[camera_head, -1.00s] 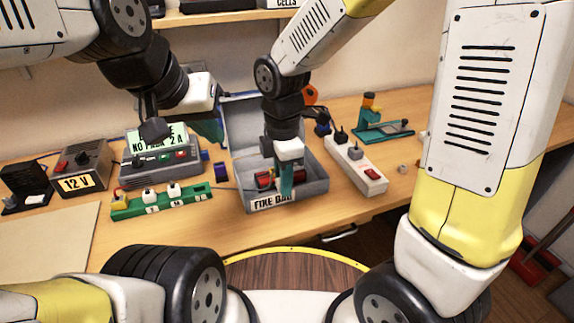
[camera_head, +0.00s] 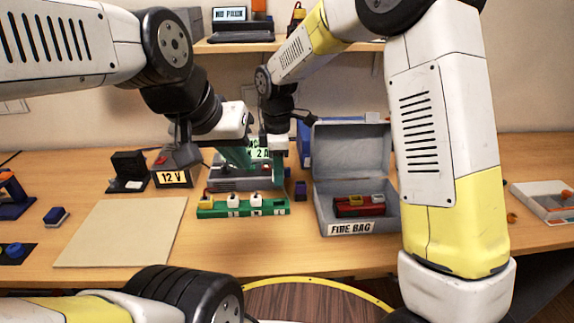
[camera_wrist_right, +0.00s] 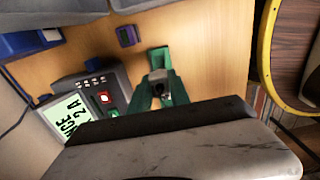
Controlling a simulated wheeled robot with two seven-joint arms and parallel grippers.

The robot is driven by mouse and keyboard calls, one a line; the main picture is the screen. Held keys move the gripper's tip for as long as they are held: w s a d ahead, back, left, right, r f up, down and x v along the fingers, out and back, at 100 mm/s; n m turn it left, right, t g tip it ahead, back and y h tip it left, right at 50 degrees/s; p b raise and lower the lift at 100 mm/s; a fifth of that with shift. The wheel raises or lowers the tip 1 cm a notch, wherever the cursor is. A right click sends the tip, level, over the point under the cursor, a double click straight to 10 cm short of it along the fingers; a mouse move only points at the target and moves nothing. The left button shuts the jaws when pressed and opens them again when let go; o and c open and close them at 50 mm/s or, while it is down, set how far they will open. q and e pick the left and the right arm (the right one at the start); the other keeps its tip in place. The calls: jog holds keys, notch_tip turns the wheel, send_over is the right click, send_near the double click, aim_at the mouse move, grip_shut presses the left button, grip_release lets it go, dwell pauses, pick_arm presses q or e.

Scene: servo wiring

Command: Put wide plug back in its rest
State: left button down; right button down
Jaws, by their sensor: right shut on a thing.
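The green rest (camera_head: 243,211) stands on the bench before the grey charger, with a yellow plug (camera_head: 206,202) and two white plugs (camera_head: 233,202) in it. Its right end looks empty. My right gripper (camera_head: 279,160) is above and behind that right end. In the right wrist view its teal fingers (camera_wrist_right: 161,90) are shut on a small grey and dark piece (camera_wrist_right: 158,76), which I take as the wide plug; its outline is unclear. My left gripper (camera_head: 236,156) hangs close to the left of the right one; its jaw gap is not clear.
The open grey FIRE BAG box (camera_head: 335,213) holds a red pack (camera_head: 360,207) to the right. A 12 V supply (camera_head: 175,167) and a beige mat (camera_head: 122,231) are to the left.

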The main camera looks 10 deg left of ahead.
jog(key=shift+f, duration=2.9)
jog(key=shift+f, duration=1.1)
jog(key=c, duration=1.1)
grip_release()
jog(key=shift+c, duration=0.2)
notch_tip(320, 180, up, 7)
jog(key=shift+r, duration=0.35)
